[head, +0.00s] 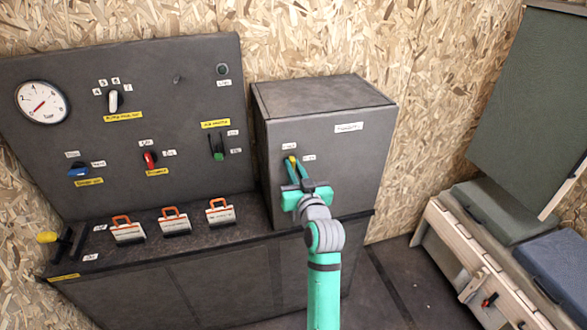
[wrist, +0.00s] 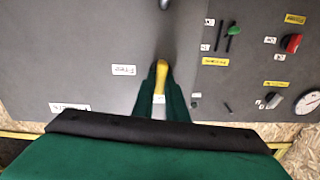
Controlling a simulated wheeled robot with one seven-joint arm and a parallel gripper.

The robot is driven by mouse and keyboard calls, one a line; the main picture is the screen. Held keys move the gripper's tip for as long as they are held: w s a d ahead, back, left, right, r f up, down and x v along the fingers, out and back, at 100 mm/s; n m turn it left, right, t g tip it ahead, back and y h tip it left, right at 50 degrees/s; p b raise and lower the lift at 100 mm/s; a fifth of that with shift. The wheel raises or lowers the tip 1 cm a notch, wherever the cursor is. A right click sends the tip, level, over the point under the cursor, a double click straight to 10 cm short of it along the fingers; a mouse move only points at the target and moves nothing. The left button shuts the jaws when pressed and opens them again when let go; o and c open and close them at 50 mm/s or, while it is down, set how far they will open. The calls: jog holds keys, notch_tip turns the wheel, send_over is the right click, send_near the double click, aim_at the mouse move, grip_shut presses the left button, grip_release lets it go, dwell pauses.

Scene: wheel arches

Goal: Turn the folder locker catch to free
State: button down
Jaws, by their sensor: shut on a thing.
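The folder locker (head: 335,185) is a dark grey box on the right end of the bench, with a white nameplate (head: 349,127) on its front. Its catch (head: 292,159) is a small yellow-tipped lever between two small white labels, too small to read surely. My gripper (head: 296,170) is at the locker front with its green fingers closed around the catch. In the wrist view, which looks upside down, the yellow catch (wrist: 162,75) with a whitish lower part sits between the two fingers. The fingers partly hide the catch's base.
Left of the locker, a sloped panel (head: 150,70) carries a gauge (head: 43,102), a red knob (head: 150,159), a blue knob (head: 78,171) and a green-tipped lever (head: 217,147). A bench with cushions (head: 490,212) is at right.

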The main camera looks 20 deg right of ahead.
jog(key=m, duration=0.8)
jog(key=shift+d+f+m, duration=0.15)
jog(key=shift+m, duration=0.15)
jog(key=shift+d+f+m, duration=0.1)
jog(key=shift+f+m, duration=0.05)
jog(key=shift+m, duration=1.9)
jog(key=shift+d+f+m, duration=0.1)
jog(key=shift+m, duration=1.95)
jog(key=c, duration=1.8)
grip_release()
jog(key=shift+o, duration=0.2)
